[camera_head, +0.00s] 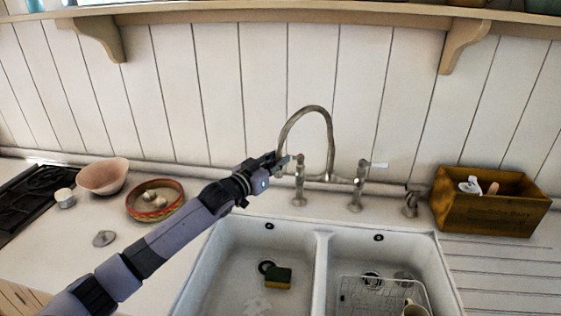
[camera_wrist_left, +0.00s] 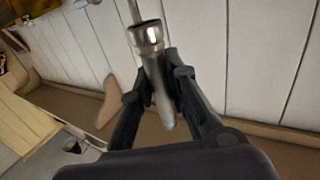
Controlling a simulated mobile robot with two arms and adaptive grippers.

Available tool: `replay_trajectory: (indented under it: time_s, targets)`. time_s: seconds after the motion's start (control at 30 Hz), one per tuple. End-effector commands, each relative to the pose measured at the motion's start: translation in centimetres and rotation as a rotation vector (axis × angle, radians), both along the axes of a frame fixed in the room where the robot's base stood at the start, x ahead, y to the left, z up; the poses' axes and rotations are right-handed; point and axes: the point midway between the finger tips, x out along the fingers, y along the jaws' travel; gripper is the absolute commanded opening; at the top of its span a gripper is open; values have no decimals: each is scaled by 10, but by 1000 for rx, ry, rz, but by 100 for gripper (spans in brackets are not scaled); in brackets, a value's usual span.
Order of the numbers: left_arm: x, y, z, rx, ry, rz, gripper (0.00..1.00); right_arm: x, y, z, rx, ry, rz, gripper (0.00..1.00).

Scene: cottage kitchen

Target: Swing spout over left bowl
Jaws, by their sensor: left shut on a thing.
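The faucet's curved metal spout (camera_head: 331,135) rises from the bridge between two taps behind the double sink and arches over to the left. My left gripper (camera_head: 281,161) is shut on the spout's down-turned end. In the left wrist view, the collar and tapered nozzle of the spout (camera_wrist_left: 147,36) sit between the two fingers of my left gripper (camera_wrist_left: 160,88). In the head view the spout end appears behind the back rim of the left bowl (camera_head: 232,258); its exact height and reach over the bowl cannot be told. My right gripper is out of view.
The right bowl (camera_head: 331,262) holds a wire rack and a mug. A sponge (camera_head: 278,278) lies in the left bowl. A wooden box (camera_head: 487,215) stands right of the taps. A pink bowl (camera_head: 103,177) and a round tray (camera_head: 133,209) stand left. A shelf (camera_head: 270,14) runs above.

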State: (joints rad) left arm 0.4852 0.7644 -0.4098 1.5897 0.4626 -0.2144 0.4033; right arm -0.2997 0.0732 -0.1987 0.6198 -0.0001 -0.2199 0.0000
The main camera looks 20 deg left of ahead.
Motion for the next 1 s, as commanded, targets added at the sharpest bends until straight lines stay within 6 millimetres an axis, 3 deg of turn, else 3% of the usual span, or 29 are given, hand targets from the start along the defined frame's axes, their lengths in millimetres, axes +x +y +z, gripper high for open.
replay_trajectory:
  time_s: [0.17,0.2,0.5,0.83,1.0]
  targets:
    - [0,1,2,-4,-2,1,0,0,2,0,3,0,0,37]
    - [0,1,2,-4,-2,1,15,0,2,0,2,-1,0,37]
    - [0,0,1,-1,-1,0,35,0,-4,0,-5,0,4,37]
    - [-1,0,0,0,0,0,36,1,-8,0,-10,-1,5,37]
    - [-15,4,-2,-1,2,0,36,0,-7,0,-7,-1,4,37]
